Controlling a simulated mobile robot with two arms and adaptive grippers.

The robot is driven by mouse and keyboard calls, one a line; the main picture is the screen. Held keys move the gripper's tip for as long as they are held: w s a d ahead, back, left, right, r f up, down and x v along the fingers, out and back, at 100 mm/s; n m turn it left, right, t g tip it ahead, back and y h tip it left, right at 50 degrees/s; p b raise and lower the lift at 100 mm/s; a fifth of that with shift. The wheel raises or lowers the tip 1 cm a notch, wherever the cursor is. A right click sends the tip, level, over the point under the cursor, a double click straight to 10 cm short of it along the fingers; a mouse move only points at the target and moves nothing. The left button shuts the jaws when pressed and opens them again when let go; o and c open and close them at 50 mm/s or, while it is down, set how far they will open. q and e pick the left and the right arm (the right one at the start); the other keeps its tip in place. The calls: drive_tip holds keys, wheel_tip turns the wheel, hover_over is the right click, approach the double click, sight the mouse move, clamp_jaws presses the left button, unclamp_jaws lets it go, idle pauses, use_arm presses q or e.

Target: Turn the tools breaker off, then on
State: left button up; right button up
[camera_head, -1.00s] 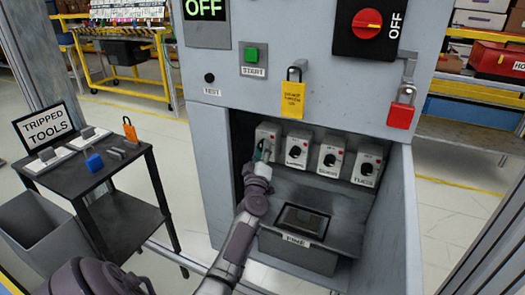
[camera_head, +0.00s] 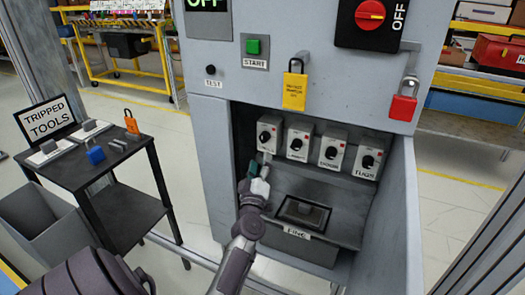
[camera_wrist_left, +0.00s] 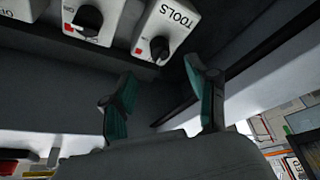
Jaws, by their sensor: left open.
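The tools breaker (camera_head: 270,134) is the leftmost grey box in a row inside the cabinet recess. In the left wrist view its white face (camera_wrist_left: 178,16) reads TOOLS, and its black knob (camera_wrist_left: 160,48) is beside a red mark. I cannot tell the knob's setting for certain. My left gripper (camera_head: 258,170) is just below this breaker, apart from it. In the left wrist view the gripper's (camera_wrist_left: 160,74) green-padded fingers are spread with nothing between them, and the knob shows beyond the gap. My right gripper is not in view.
More breakers (camera_head: 332,148) stand close to the right. A bin (camera_head: 301,232) is below them. A yellow padlock tag (camera_head: 294,92) and a red padlock (camera_head: 402,107) hang above the recess. A black cart (camera_head: 75,172) marked TRIPPED TOOLS stands at the left.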

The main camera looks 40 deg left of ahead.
use_arm(q)
drive_tip(key=shift+v, duration=1.8)
drive_tip(key=shift+w+f, duration=0.1)
